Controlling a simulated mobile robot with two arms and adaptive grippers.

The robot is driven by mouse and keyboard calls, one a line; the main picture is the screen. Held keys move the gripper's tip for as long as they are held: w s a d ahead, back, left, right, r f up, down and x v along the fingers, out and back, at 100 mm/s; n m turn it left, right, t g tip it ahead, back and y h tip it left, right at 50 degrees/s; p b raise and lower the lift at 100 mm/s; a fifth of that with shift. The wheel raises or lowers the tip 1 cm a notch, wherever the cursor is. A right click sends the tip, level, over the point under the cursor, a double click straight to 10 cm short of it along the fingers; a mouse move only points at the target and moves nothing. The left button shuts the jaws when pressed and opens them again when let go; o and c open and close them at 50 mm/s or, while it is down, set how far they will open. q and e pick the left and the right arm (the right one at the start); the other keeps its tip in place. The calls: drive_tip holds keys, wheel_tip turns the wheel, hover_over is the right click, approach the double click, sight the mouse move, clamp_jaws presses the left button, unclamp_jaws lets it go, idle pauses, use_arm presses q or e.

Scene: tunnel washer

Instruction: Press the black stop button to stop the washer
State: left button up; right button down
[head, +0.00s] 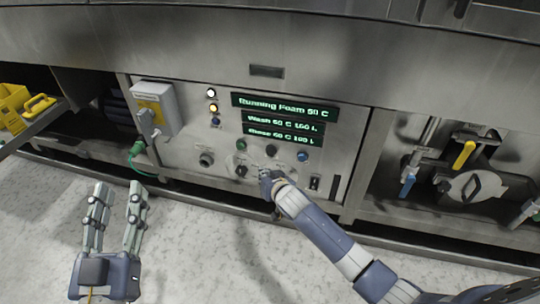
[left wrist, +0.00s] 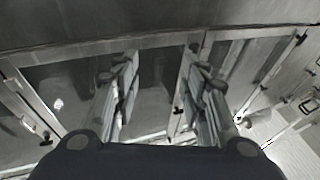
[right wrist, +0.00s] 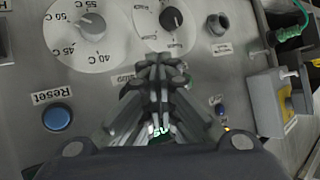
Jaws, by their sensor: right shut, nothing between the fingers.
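The black stop button (head: 271,150) sits on the steel control panel (head: 185,152) in the head view, below the green displays, between a green button (head: 241,144) and a blue button (head: 302,157). My right gripper (head: 268,178) is shut and empty, in front of the panel and below the black button in the picture. In the right wrist view, upside down, its closed fingers (right wrist: 160,75) cover the place of the black button; contact cannot be told. The blue Reset button (right wrist: 57,117) is clear. My left gripper (head: 116,195) is open and empty, low left over the floor.
Dial knobs (right wrist: 92,25) stand close to the right fingers. A grey switch box (head: 156,108) and green connector (head: 137,148) are at the panel's left. Yellow (head: 464,155) and blue (head: 408,186) valve handles are to the right. The floor (head: 200,240) in front is clear.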

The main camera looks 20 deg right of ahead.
sight(270, 152)
use_arm(q)
drive_tip(key=s+r+t+h+b, duration=0.1)
drive_tip(key=s+r+t, duration=0.3)
drive_tip(key=r, duration=0.3)
drive_tip(key=shift+r+t+h+b, duration=0.25)
drive_tip(key=shift+t+h+b, duration=0.05)
drive_tip(key=shift+t, duration=0.2)
use_arm(e)
drive_tip(key=shift+w+d, duration=0.75)
drive_tip(key=shift+w, duration=0.35)
drive_tip(key=shift+w+d, duration=0.75)
drive_tip(key=shift+w, duration=0.3)
use_arm(q)
drive_tip(key=shift+w+f+g, duration=0.35)
drive_tip(key=shift+f+g, duration=0.15)
drive_tip(key=shift+f, duration=0.1)
use_arm(e)
drive_tip(key=shift+w+d, duration=0.25)
drive_tip(key=shift+w, duration=0.1)
